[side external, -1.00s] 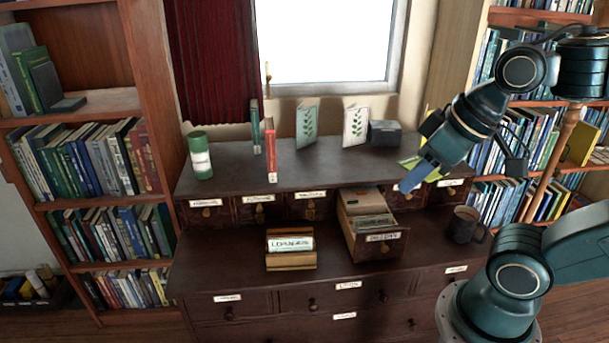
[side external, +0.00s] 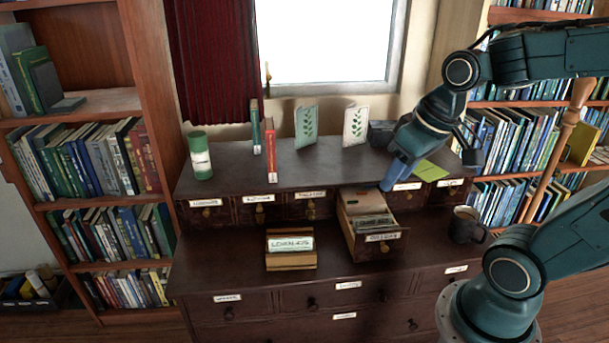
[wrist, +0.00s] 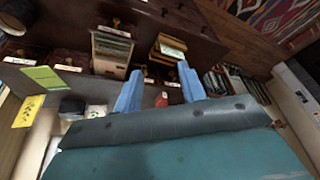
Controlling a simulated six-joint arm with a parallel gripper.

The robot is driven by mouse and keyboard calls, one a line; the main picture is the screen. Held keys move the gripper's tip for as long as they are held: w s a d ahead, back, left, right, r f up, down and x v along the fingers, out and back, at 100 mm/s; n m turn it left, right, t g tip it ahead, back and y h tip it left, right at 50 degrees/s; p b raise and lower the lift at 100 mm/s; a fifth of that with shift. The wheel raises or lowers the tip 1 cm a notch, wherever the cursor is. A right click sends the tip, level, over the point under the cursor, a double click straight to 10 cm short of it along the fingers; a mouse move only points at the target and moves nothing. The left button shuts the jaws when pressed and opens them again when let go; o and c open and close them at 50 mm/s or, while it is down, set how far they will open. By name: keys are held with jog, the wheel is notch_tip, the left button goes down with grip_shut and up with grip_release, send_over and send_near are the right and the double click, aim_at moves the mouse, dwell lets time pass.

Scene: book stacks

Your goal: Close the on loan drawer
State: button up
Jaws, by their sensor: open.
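The on loan drawer (side external: 380,239) is a small wooden card drawer with a white front label, pulled out over the desk top and full of cards. It also shows in the wrist view (wrist: 111,50), its label too small to read there. My gripper (side external: 388,186) is just above and behind the open drawer, near its right side, apart from it as far as I can tell. In the wrist view my two blue fingers (wrist: 158,88) are spread apart with nothing held between them.
A wooden card holder (side external: 291,259) stands left of the drawer, and a dark mug (side external: 465,228) stands to its right. On the upper shelf are a green tin (side external: 200,158), upright books (side external: 271,150), leaf-pattern cards (side external: 355,126), a grey box (side external: 381,134) and a green note (side external: 430,170).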

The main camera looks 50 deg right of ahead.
jog(key=w+d+f+m+g+y, duration=0.1)
jog(key=w+d+f+m+g, duration=0.15)
jog(key=d+f, duration=0.5)
jog(key=m+t+y, duration=0.1)
jog(key=m+y, duration=0.1)
jog(key=m, duration=0.3)
send_over(389, 241)
jog(key=s, duration=0.4)
notch_tip(389, 241, down, 8)
jog(key=shift+w+d+r+n, duration=0.15)
jog(key=shift+d+n, duration=0.1)
jog(key=shift+d, duration=0.15)
jog(key=shift+f, duration=0.2)
jog(key=shift+x, duration=6.75)
jog(key=shift+d, duration=0.1)
jog(key=shift+c, duration=0.4)
grip_shut()
